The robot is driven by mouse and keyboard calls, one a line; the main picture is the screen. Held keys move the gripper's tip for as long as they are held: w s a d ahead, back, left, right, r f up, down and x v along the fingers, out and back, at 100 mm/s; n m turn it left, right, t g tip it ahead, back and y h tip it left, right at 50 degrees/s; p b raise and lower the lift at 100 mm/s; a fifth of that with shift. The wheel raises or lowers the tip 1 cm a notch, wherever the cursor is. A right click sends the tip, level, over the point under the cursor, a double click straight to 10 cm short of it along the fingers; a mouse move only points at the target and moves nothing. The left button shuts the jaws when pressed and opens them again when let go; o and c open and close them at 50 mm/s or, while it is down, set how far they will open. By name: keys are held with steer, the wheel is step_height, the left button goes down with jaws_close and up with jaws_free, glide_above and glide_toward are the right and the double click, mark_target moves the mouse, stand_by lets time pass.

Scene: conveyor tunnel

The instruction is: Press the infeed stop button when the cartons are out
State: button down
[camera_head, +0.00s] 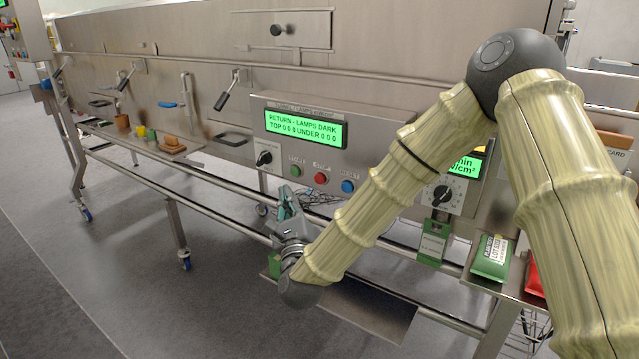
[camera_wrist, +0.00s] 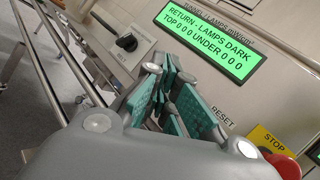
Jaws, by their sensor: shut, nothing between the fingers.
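A control panel on the steel tunnel carries a green display (camera_head: 306,128) reading "RETURN - LAMPS DARK, TOP 0 0 0 UNDER 0 0 0". Below it are a green button (camera_head: 295,170), a red button (camera_head: 321,178) and a blue button (camera_head: 347,186). In the wrist view a red button (camera_wrist: 285,166) sits by a yellow STOP label (camera_wrist: 268,139), partly cut off; no "infeed" wording is readable. My gripper (camera_head: 285,192) is shut and empty, below and left of the buttons in the head view. Its teal-padded fingers (camera_wrist: 178,95) point towards the panel. I see no clear cartons.
A black selector knob (camera_head: 264,158) is left of the buttons. A second dial (camera_head: 441,194) and display stand right of my arm. A green packet (camera_head: 492,258) lies on a right-hand shelf. Steel rails run below the panel. The grey floor (camera_head: 100,260) at left is clear.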

mark_target(315, 181)
steer(key=w+d, duration=0.5)
steer(key=w, duration=0.2)
steer(key=shift+p, duration=0.3)
stand_by(0.3)
steer(key=shift+w+d+f, duration=0.1)
steer(key=shift+w+d, duration=0.05)
steer(key=shift+d, duration=0.05)
stand_by(1.3)
steer(key=shift+w+d, duration=0.15)
steer(key=shift+w, duration=0.15)
steer(key=shift+w+d+b, duration=0.35)
steer(key=shift+w+b, duration=0.05)
steer(key=shift+b, duration=0.05)
stand_by(1.3)
steer(key=shift+s+a, duration=0.6)
steer(key=shift+s, duration=0.15)
stand_by(0.3)
